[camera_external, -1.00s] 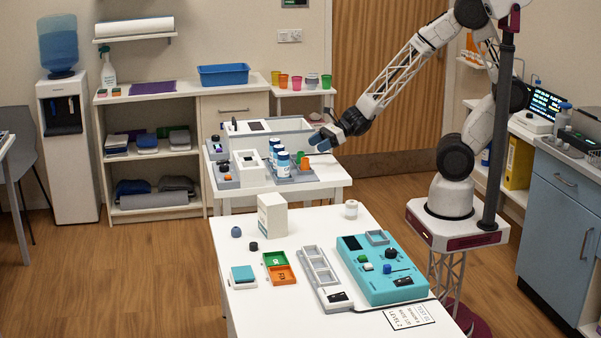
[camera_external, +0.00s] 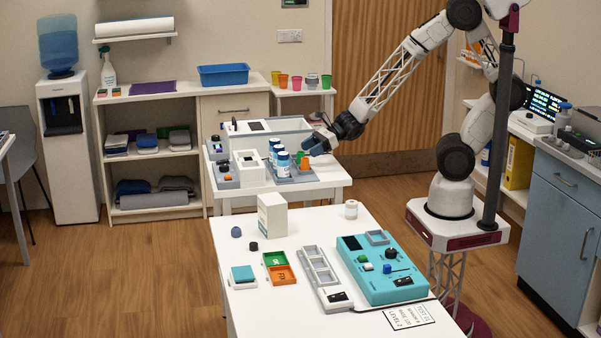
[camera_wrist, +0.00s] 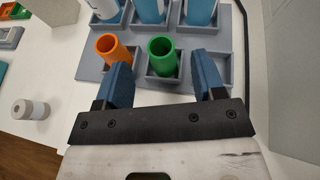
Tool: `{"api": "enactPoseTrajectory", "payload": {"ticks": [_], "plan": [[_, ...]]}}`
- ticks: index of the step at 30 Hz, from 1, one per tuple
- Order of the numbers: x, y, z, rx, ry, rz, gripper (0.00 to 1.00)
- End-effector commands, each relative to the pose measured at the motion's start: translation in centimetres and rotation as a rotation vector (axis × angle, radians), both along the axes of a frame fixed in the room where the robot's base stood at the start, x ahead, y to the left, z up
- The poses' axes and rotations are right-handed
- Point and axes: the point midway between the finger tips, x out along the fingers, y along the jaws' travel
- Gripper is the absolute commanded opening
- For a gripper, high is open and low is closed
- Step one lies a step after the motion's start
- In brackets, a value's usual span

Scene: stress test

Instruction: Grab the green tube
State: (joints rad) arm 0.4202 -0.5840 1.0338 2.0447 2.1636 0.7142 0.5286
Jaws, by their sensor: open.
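The green tube (camera_wrist: 162,56) stands in a compartment of a grey rack (camera_wrist: 226,42) in the wrist view. It shows small in the external view (camera_external: 300,156), beside the orange tube (camera_external: 305,164). My gripper (camera_wrist: 160,82) is open, with its blue fingers pointing at the rack. In the external view my gripper (camera_external: 315,146) is at the right of the rack on the back table. Contact with either tube cannot be told.
Several blue-and-white bottles (camera_external: 282,163) stand in the rack's other row. A white device (camera_external: 247,168) stands left of the rack. In the wrist view a white jar (camera_wrist: 30,109) is at left and a dark cable (camera_wrist: 243,60) runs right of the rack.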

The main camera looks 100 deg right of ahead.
Motion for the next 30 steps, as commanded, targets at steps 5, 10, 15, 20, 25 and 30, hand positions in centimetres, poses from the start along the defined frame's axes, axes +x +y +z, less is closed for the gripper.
{"api": "enactPoseTrajectory", "payload": {"ticks": [5, 10, 15, 20, 25, 30], "plan": [[1.7, 0.4, -1.0, 0.001, 0.001, 0.001, 0.63], [3.3, 0.7, -1.6, 0.0, 0.0, 0.001, 0.63], [4.0, 0.8, -1.9, 0.001, 0.0, 0.001, 0.63], [4.0, 0.8, -1.9, 0.001, 0.0, 0.0, 0.63], [4.0, 0.8, -1.9, 0.001, 0.0, 0.0, 0.63], [3.9, 0.8, -1.9, 0.001, 0.0, 0.0, 0.63]]}}
